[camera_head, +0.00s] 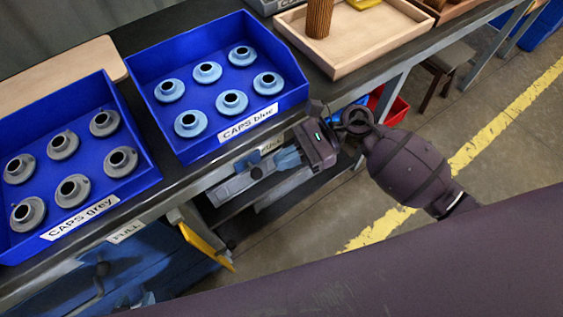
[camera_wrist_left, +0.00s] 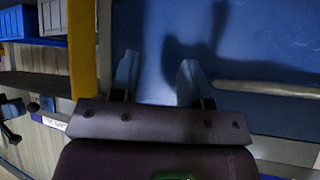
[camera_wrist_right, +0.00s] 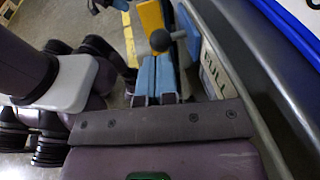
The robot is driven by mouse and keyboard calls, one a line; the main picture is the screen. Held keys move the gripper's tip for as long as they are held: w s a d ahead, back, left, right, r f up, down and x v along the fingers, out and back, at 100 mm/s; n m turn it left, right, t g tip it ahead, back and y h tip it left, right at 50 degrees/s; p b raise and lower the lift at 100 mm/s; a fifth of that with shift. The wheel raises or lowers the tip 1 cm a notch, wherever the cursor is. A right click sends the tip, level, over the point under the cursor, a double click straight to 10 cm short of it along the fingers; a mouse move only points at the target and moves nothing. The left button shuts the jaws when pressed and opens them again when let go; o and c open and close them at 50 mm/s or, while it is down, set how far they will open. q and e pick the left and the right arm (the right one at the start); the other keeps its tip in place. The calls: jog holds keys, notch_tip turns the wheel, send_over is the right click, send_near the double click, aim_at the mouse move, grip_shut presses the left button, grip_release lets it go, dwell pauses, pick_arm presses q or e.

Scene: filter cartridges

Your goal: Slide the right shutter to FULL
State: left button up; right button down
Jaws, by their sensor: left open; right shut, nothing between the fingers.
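In the right wrist view a dark round knob (camera_wrist_right: 160,40) stands just beyond the fingertips, near a FULL label (camera_wrist_right: 215,72) on the bench edge. It looks like a shutter knob, but its shutter cannot be made out clearly. My right gripper (camera_wrist_right: 156,72) is shut and empty, its light blue fingers together; in the head view (camera_head: 285,160) it is below the blue-caps bin, by a partly hidden label. My left gripper (camera_wrist_left: 157,75) is open and empty in front of a blue panel (camera_wrist_left: 260,35). I cannot make it out in the head view.
A yellow plate (camera_head: 205,245) juts out under the bench front, right of another FULL label (camera_head: 127,231). The grey-caps bin (camera_head: 140,150) and blue-caps bin (camera_head: 298,88) stand on the bench above. A grey bar (camera_wrist_left: 265,88) lies right of my left fingers.

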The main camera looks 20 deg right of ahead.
pick_arm(q)
jog(key=shift+w+d+r, duration=0.1)
jog(key=shift+w+d, duration=0.15)
jog(key=shift+d, duration=0.15)
pick_arm(e)
jog(key=v, duration=1.1)
jog(key=shift+d, duration=0.2)
pick_arm(q)
jog(key=shift+s, duration=0.4)
pick_arm(e)
jog(key=shift+w, duration=0.1)
